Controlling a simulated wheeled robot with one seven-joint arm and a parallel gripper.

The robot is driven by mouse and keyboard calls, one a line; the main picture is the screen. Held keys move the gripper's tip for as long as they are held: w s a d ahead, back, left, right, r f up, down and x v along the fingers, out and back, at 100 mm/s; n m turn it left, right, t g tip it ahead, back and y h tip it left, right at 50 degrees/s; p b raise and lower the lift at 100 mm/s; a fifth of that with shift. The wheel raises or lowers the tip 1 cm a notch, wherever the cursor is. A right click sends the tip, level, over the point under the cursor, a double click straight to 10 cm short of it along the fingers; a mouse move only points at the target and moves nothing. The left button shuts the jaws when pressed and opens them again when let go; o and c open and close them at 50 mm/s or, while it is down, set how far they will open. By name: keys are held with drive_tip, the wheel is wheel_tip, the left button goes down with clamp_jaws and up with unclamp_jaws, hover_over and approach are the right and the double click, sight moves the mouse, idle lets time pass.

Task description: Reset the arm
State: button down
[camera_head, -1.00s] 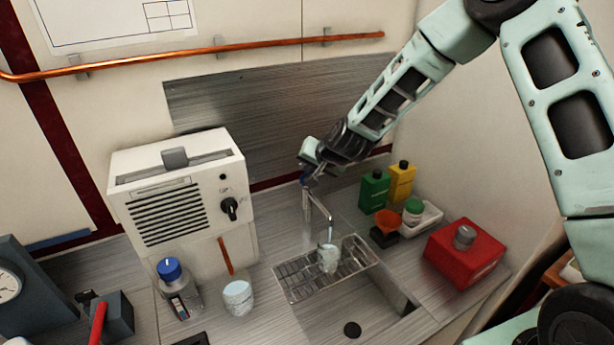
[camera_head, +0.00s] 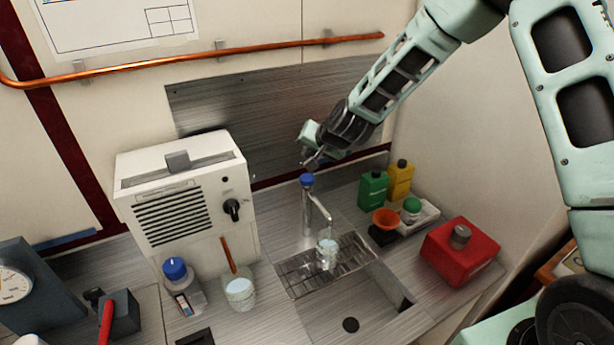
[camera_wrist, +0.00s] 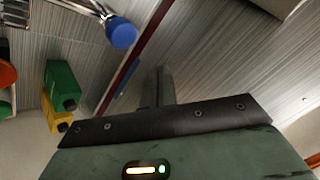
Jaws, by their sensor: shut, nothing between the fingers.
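My arm reaches in from the upper right in the head view. My gripper (camera_head: 311,160) is shut and empty. It hangs in the air just above the blue-topped faucet (camera_head: 307,181), apart from it. The wrist view shows the closed fingers (camera_wrist: 158,88) beyond my green gripper body, with the faucet's blue cap (camera_wrist: 122,34) up and to the left of them.
A glass beaker (camera_head: 327,252) stands on the sink's wire rack (camera_head: 300,277) under the spout. Green (camera_head: 373,188) and yellow (camera_head: 399,178) bottles and a red container (camera_head: 460,252) stand right. A white machine (camera_head: 185,195) stands left. A copper pipe (camera_head: 200,54) runs along the wall.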

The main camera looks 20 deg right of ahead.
idle(0.3)
drive_tip(key=shift+s+a, duration=0.25)
drive_tip(key=shift+a, duration=0.1)
drive_tip(key=s+a+f+n+g+y+b, duration=0.1)
drive_tip(key=s+a+n+g+b, duration=0.25)
drive_tip(key=s+a, duration=0.45)
drive_tip(key=s+a+f+n+g+y+b, duration=0.1)
drive_tip(key=s+a+n+g+b, duration=0.2)
drive_tip(key=s, duration=0.9)
drive_tip(key=s+d+f+n+g+h+b, duration=0.1)
drive_tip(key=s+d+n+h+b, duration=0.1)
drive_tip(key=s, duration=0.9)
drive_tip(key=s+d+f+n+g+h+b, duration=0.1)
drive_tip(key=s+n+b, duration=0.4)
drive_tip(key=s, duration=0.6)
drive_tip(key=shift+s+d+f+h, duration=0.2)
drive_tip(key=shift+d+f+h, duration=0.25)
drive_tip(key=shift+d, duration=0.7)
